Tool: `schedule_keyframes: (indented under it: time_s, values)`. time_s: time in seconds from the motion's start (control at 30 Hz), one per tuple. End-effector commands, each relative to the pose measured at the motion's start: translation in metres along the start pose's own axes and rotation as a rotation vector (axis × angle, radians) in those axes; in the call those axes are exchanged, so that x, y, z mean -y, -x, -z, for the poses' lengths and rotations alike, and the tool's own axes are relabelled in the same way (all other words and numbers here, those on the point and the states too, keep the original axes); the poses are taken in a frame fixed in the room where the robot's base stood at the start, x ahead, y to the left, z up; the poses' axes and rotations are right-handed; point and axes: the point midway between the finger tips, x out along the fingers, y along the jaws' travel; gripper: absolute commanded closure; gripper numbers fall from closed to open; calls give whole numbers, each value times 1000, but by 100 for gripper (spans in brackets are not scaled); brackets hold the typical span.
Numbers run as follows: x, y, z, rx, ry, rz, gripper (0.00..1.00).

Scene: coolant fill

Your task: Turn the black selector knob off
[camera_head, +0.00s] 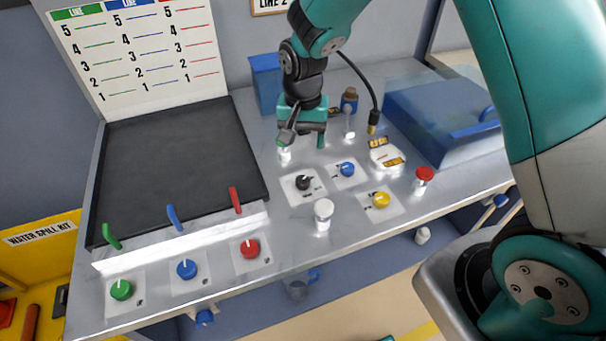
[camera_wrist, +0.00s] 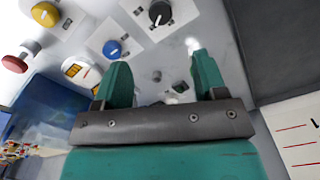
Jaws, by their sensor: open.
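The black selector knob (camera_head: 303,182) sits on a small white plate on the grey panel, left of a blue knob (camera_head: 347,169). A white pointer line shows on its face. In the wrist view the black knob (camera_wrist: 160,13) is near the top edge, beyond my fingertips, and its white line runs at a slant. My gripper (camera_head: 303,138) hangs above the panel, behind the black knob in the head view. In the wrist view my gripper (camera_wrist: 157,72) has its two green fingers wide apart with nothing between them. It does not touch the knob.
A yellow knob (camera_head: 381,200), a red mushroom button (camera_head: 424,175) and a white capped post (camera_head: 323,213) stand near the black knob. Green, blue and red levers line the black board (camera_head: 180,160) at left.

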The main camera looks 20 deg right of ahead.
Motion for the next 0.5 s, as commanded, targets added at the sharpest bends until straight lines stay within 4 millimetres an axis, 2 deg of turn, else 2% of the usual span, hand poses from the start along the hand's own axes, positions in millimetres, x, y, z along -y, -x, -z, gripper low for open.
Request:
schedule_keyframes:
  time_s: [0.3,0.5]
  values:
    - [-1,-73,-2,5,2,-3,35]
    - [0,-109,-1,3,3,-2,35]
